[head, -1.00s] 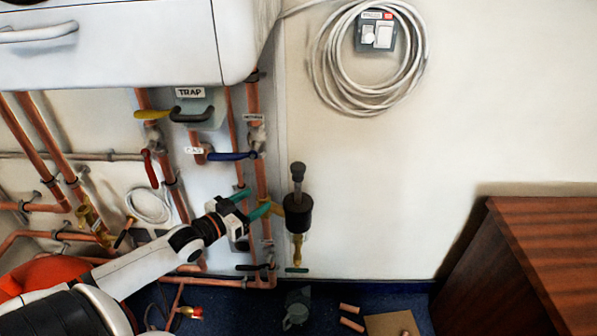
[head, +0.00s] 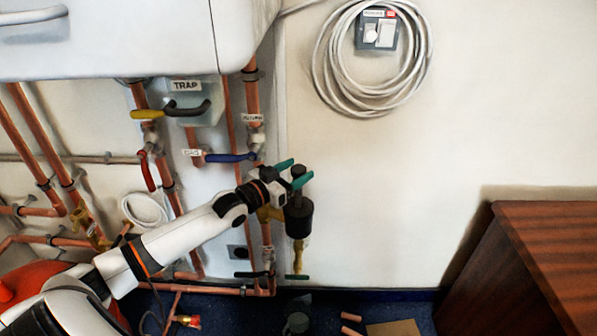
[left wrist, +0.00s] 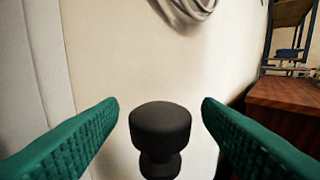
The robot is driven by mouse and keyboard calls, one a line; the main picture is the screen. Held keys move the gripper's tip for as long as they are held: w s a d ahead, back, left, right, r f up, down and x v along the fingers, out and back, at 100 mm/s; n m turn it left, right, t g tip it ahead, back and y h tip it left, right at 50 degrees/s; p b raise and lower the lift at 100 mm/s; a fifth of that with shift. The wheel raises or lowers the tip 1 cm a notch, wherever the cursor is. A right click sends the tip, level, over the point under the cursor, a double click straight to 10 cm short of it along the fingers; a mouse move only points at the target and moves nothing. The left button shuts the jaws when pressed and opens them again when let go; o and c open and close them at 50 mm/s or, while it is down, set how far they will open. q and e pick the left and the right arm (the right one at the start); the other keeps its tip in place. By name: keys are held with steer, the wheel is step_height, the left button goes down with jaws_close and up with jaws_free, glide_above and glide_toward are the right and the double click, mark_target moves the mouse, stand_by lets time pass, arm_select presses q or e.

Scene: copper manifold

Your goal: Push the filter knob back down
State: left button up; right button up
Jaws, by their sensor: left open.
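The black filter body (head: 299,217) is mounted on the pipework right of the vertical copper pipes, with a brass fitting below it. Its dark knob (head: 298,172) stands above the body. In the left wrist view the round black knob (left wrist: 160,125) shows upright between the fingers, with a gap on each side. My left gripper (head: 294,172) is open at the knob's height, its green fingertips around or beside it. In the wrist view the open left gripper (left wrist: 160,104) has its fingers apart and touches nothing visible. My right gripper is out of view.
Copper pipes (head: 252,100) with a blue-handled valve (head: 230,157) run left of the filter under the white boiler (head: 110,40). A coiled grey cable (head: 335,60) hangs above. A wooden cabinet (head: 545,255) stands at right. The wall between is clear.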

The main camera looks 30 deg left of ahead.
arm_select(q)
steer(key=shift+w+d, duration=0.2)
steer(key=shift+w, duration=0.45)
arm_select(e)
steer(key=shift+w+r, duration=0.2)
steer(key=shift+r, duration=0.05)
arm_select(q)
steer(key=shift+c, duration=0.3)
jaws_close()
steer(key=shift+f, duration=0.2)
steer(key=b, duration=0.3)
glide_above(299, 205)
step_height(299, 205, down, 5)
step_height(299, 205, down, 3)
steer(key=shift+f+b, duration=0.1)
steer(key=shift+b, duration=0.35)
steer(key=shift+s+f, duration=0.1)
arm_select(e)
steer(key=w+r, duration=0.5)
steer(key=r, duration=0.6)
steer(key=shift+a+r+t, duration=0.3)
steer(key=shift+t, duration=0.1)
